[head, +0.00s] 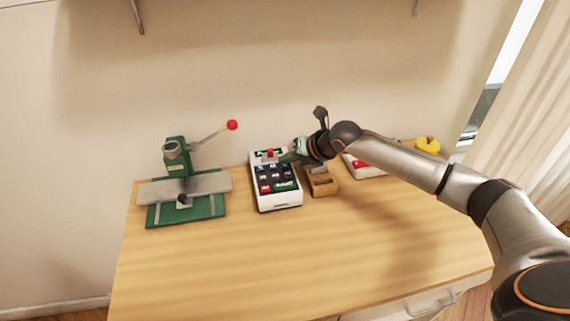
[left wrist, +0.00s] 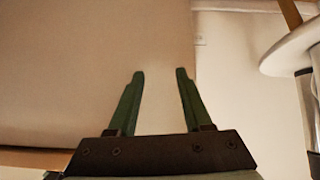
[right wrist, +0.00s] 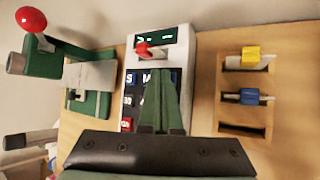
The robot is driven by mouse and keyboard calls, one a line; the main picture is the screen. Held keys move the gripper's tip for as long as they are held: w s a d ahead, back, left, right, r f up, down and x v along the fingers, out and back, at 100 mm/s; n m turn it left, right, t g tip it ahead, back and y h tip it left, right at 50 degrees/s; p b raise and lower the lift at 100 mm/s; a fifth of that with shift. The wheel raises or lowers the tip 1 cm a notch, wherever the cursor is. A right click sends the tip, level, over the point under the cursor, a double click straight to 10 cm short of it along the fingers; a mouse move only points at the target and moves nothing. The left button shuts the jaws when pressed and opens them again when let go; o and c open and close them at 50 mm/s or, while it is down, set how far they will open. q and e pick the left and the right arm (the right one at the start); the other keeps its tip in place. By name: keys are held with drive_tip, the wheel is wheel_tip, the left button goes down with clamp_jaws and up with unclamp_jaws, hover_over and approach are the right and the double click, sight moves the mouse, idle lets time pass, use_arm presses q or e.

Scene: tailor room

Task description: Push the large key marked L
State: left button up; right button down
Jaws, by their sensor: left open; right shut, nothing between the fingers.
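A white keypad device (head: 276,205) stands on the table, with a dark green display at its top and rows of dark, red and green keys. In the right wrist view, the letters S and M show on blue keys of the upper row on the device (right wrist: 183,45). A blue key (right wrist: 176,77) right of M is partly covered by my fingers, and I cannot read an L on it. My right gripper (head: 287,157) is shut and empty over the upper keys; its fingertips (right wrist: 156,73) hide part of them. Contact cannot be told. My left gripper (left wrist: 160,74) is open and empty, away from the keypad.
A red lever (right wrist: 143,50) sits below the display. A green press (head: 177,152) with a red-knobbed handle stands left. A wooden block (head: 322,187) with slots holding yellow and blue pieces is close on the right. A yellow object (head: 427,145) lies further right. The table front (head: 250,265) is clear.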

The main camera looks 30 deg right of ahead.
sight(288, 169)
drive_tip(key=shift+f, duration=0.25)
idle(0.4)
drive_tip(key=shift+r+p, duration=0.85)
drive_tip(key=shift+p, duration=0.1)
wheel_tip(288, 169, up, 5)
drive_tip(key=p, duration=0.5)
drive_tip(key=shift+r, duration=0.1)
